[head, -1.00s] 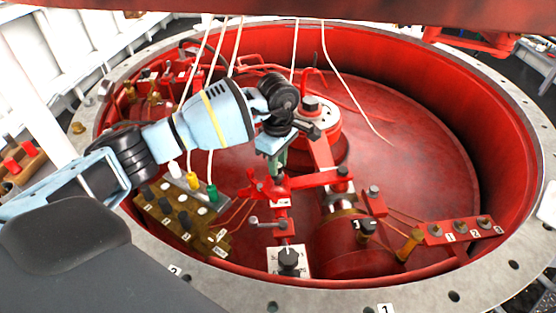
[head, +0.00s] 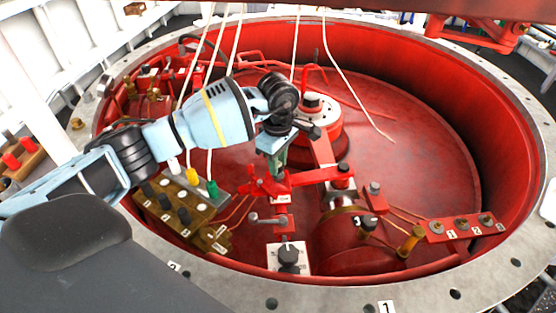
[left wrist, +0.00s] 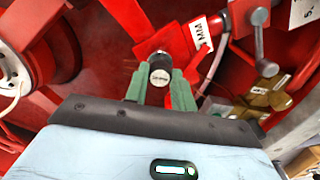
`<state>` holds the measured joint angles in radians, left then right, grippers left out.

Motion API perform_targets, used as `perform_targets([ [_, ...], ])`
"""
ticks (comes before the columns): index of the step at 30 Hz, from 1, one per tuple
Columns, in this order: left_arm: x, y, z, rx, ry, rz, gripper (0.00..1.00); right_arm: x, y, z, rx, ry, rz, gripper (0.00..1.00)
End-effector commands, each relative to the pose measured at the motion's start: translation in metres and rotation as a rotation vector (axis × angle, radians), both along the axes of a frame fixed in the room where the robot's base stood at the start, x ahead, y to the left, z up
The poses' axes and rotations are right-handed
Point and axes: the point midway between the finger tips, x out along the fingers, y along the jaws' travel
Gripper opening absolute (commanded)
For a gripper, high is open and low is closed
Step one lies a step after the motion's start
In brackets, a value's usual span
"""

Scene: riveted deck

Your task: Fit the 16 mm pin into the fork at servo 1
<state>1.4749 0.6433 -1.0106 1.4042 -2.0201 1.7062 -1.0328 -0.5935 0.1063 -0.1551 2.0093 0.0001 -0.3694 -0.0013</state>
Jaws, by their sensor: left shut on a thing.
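My left gripper (head: 276,164) points down over the red fork linkage (head: 268,187), inside the round red pit. Its green fingers are shut on the pin (left wrist: 160,70), whose round, silver-and-dark labelled end shows between the fingertips in the left wrist view. The red fork (left wrist: 158,42) lies directly beyond the pin there, with a white tag on its arm. The pin is hidden by the fingers in the head view. I cannot tell how deep it sits in the fork or whether it only touches it. My right gripper is not in view.
A brass block (head: 183,210) with coloured plugs stands at left. A black knob on a white plate (head: 288,257) is in front. A red bracket (head: 462,228) with numbered posts is at right. White cords (head: 345,85) hang nearby. The pit's metal rim (head: 220,277) surrounds everything.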

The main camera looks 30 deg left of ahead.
Motion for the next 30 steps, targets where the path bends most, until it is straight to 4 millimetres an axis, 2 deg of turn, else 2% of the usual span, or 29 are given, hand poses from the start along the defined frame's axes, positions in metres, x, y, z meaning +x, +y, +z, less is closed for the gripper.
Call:
perform_targets([
  [30, 0.0, 0.0, -0.014, 0.0, 0.0, 0.0, 0.01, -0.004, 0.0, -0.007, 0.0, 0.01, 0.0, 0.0],
])
